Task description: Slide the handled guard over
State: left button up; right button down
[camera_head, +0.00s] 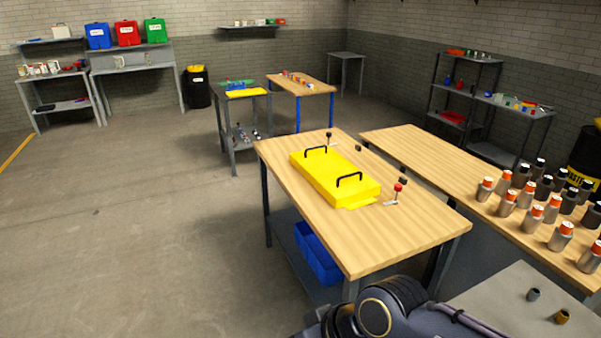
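The handled guard (334,177) is a bright yellow flat cover with two black handles on top. It lies on the wooden table (330,234) in the middle of the view. A red-knobbed lever (396,194) stands just right of its near end, and a dark-knobbed lever (328,139) stands near its far end. Nothing touches the guard's handles. A dark arm link of mine shows at the bottom edge, but neither gripper is in view.
A second wooden table (421,157) to the right holds several orange- and black-capped bottles. A grey surface (510,307) with small cylinders is at the lower right. A blue bin (318,257) sits under the guard's table. The floor (140,230) to the left is clear.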

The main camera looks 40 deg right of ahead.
aim_at(341, 182)
jog(key=i+z, duration=0.3)
jog(key=i, duration=0.45)
jog(key=i+j+z, duration=0.1)
jog(key=i+z, duration=0.15)
jog(key=i, duration=0.5)
jog(key=i+l+z, duration=0.1)
jog(key=i+z, duration=0.35)
jog(key=i+j+z, duration=0.1)
jog(key=i+z, duration=0.35)
jog(key=i+j+z, duration=0.25)
jog(key=i+z, duration=0.2)
jog(key=i+j+z, duration=0.25)
jog(key=i+z, duration=0.2)
jog(key=i, duration=0.05)
